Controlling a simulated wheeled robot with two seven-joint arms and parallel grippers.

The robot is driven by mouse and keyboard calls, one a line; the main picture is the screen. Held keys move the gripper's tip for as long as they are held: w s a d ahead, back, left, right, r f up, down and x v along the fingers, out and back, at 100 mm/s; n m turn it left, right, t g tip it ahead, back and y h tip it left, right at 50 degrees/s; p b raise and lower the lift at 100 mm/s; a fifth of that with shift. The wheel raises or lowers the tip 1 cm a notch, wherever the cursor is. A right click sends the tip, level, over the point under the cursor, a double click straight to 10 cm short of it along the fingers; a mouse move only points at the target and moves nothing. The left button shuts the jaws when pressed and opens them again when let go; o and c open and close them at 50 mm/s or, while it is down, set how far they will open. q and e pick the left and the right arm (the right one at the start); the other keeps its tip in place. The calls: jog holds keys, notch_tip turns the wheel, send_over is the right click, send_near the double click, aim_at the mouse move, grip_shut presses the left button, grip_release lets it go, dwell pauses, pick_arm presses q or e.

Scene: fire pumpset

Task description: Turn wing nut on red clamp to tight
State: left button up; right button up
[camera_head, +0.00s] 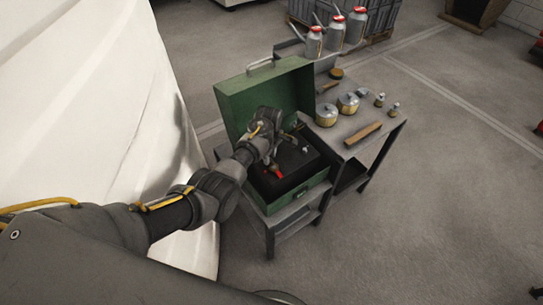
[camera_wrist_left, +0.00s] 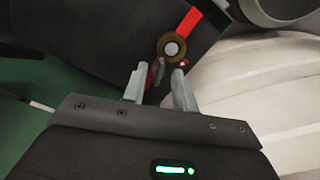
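The red clamp (camera_head: 277,171) shows as a small red piece inside the open green box, close to my left gripper (camera_head: 281,146). In the left wrist view its red bar (camera_wrist_left: 195,27) runs up from a round brass-coloured piece with a grey centre, which looks like the wing nut (camera_wrist_left: 172,48). A small upright wing-like piece sits just before the fingertips. My left gripper (camera_wrist_left: 161,78) has its two fingers apart, one on each side of that piece. I cannot tell whether either finger touches it. My right gripper is not in view.
The green box (camera_head: 240,104) stands open on a metal bench, its lid raised behind my left wrist. Brass-and-grey pots (camera_head: 348,103), a wooden block (camera_head: 363,134) and small fittings lie on the bench to the right. A white curved surface (camera_head: 90,90) fills the left side.

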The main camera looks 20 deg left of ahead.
pick_arm(q)
grip_shut()
jog(key=shift+d, duration=0.25)
jog(key=shift+a, duration=0.15)
jog(key=m+p, duration=0.2)
jog(key=m, duration=0.1)
jog(key=shift+a+r, duration=0.1)
jog(key=shift+r, duration=0.05)
jog(key=m+p, duration=0.2)
jog(key=m, duration=0.3)
jog(key=shift+a+m, duration=0.1)
jog(key=shift+m, duration=0.2)
jog(key=m, duration=0.5)
jog(key=shift+p, duration=0.4)
jog(key=m, duration=0.6)
jog(key=shift+w, duration=0.1)
